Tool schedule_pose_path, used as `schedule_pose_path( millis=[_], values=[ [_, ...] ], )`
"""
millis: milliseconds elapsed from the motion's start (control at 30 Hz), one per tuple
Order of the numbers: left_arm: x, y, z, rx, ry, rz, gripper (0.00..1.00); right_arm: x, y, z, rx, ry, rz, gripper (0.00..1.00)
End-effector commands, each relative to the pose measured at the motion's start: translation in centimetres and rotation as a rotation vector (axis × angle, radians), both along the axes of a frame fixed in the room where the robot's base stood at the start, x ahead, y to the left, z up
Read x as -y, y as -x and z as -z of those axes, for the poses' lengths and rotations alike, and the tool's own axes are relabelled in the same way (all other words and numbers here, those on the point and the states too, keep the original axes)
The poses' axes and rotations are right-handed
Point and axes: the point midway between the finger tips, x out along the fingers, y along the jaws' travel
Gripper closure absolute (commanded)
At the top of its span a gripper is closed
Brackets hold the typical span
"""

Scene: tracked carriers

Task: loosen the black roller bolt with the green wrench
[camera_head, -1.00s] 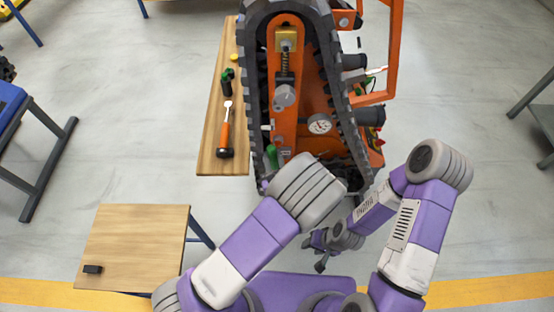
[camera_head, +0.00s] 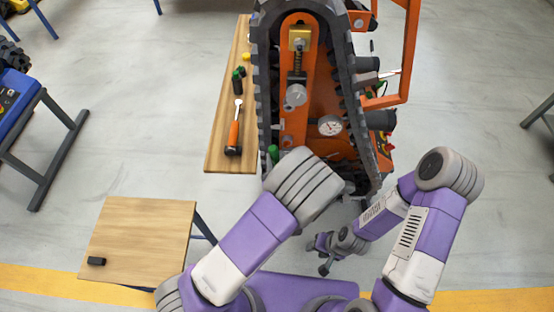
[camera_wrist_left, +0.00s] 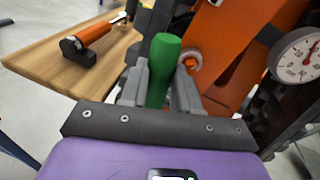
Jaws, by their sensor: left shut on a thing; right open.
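The green wrench (camera_wrist_left: 163,62) shows its upright green handle between my left gripper's fingers (camera_wrist_left: 160,88) in the left wrist view; its working end is hidden. My left gripper is shut on it. In the head view, my left forearm hides that gripper, and a bit of green (camera_head: 273,153) shows beside the track. I cannot make out the black roller bolt. My right gripper (camera_head: 320,254) is open and empty, low near my body, apart from the carrier.
A dial gauge (camera_head: 330,125) sits on the carrier. A small wooden table (camera_head: 145,240) with a black block (camera_head: 96,261) stands front left. Floor at right is clear.

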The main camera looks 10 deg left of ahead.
Motion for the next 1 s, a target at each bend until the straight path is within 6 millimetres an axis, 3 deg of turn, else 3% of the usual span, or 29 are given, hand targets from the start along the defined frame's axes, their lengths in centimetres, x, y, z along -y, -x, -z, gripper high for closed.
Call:
schedule_pose_path(
  millis=[333, 1000],
  values=[
    [-1.5, 0.1, 0.4, 0.010, 0.092, -0.003, 1.00, 0.0, 0.0, 0.9, 0.000, 0.000, 0.000, 0.57],
    [-2.7, 0.2, 0.8, 0.019, 0.164, -0.002, 1.00, 0.0, 0.0, 1.8, 0.000, 0.000, 0.000, 0.57]
  ],
)
